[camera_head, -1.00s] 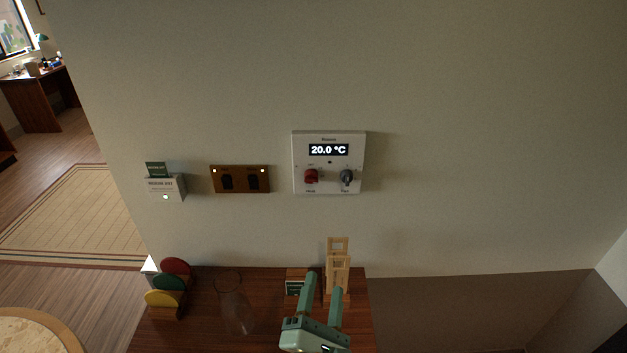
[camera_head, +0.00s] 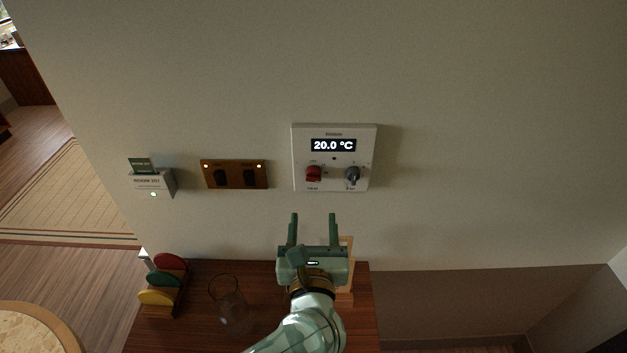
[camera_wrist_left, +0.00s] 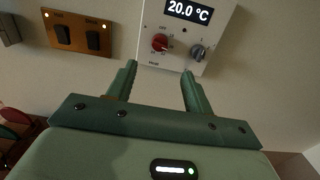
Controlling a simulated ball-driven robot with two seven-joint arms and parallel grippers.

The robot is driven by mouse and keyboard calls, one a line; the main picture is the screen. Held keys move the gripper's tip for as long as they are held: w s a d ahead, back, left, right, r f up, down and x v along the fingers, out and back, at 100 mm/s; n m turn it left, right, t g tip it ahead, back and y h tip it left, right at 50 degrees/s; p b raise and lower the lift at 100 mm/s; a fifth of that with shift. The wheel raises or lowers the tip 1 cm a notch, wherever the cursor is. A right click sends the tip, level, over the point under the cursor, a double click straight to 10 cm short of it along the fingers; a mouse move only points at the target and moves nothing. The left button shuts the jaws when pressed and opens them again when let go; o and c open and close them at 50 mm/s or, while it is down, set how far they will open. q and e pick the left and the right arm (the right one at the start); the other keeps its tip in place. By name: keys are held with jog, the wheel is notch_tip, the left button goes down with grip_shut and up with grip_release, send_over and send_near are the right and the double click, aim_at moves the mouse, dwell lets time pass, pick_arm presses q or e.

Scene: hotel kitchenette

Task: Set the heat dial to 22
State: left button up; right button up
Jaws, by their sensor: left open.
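A white thermostat panel (camera_head: 334,190) is fixed to the wall, with a display (camera_head: 333,145) reading 20.0 °C. Below the display are a red dial (camera_head: 313,174) on the left and a grey dial (camera_head: 352,175) on the right. In the left wrist view the red dial (camera_wrist_left: 160,42) and the grey dial (camera_wrist_left: 198,52) show above my fingers. My left gripper (camera_head: 312,216) is open and empty, fingers pointing up, below the panel and apart from both dials. My right gripper is not in view.
A brown two-switch plate (camera_head: 234,174) and a card holder (camera_head: 154,182) are on the wall to the left. Below, a wooden counter (camera_head: 262,282) bears a glass (camera_head: 227,298), a rack of coloured discs (camera_head: 170,281), and a wooden item partly behind my gripper. The wall to the right is bare.

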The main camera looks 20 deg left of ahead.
aim_at(313, 181)
pick_arm(q)
jog(key=b+x, duration=0.2)
jog(key=x, duration=1)
jog(key=shift+f, duration=0.2)
jog(key=c, duration=0.9)
